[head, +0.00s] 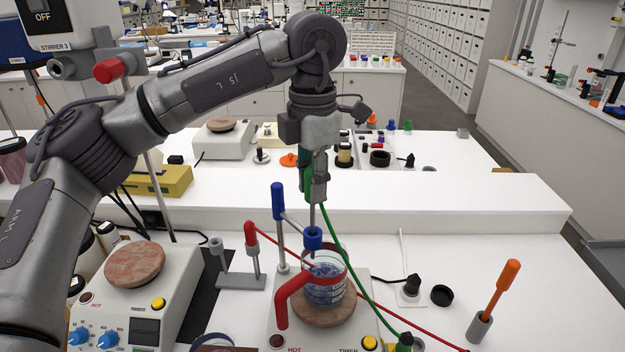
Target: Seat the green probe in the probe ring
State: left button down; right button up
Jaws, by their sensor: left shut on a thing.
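My left gripper (314,192) points down and is shut on the green probe (305,172), whose thin grey rod hangs upright below the fingers. The gripper partly covers the probe's green body. A green cable (340,240) runs from it down to the right. The blue ring (313,238), which looks like the probe ring, is on an arm from a post with a blue top (278,202). The rod's lower end meets the ring's top in the picture; I cannot tell whether it is inside. A glass beaker (335,292) stands below the ring. My right gripper is not in view.
The beaker stands on a hot plate's round top (322,312). A red-handled piece (282,304) and a red cable (400,317) cross in front. An orange-handled tool (503,285) stands at right. A second hot plate (133,266) is at left. A raised white ledge (440,205) runs behind.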

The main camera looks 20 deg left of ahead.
aim_at(312, 214)
pick_arm(q)
jog(key=shift+f+b, duration=2.5)
jog(key=shift+f, duration=0.9)
jog(key=c, duration=0.8)
grip_release()
jog(key=shift+c, duration=0.2)
jog(key=shift+r, duration=0.15)
notch_tip(312, 214, up, 12)
jog(key=shift+f, duration=0.1)
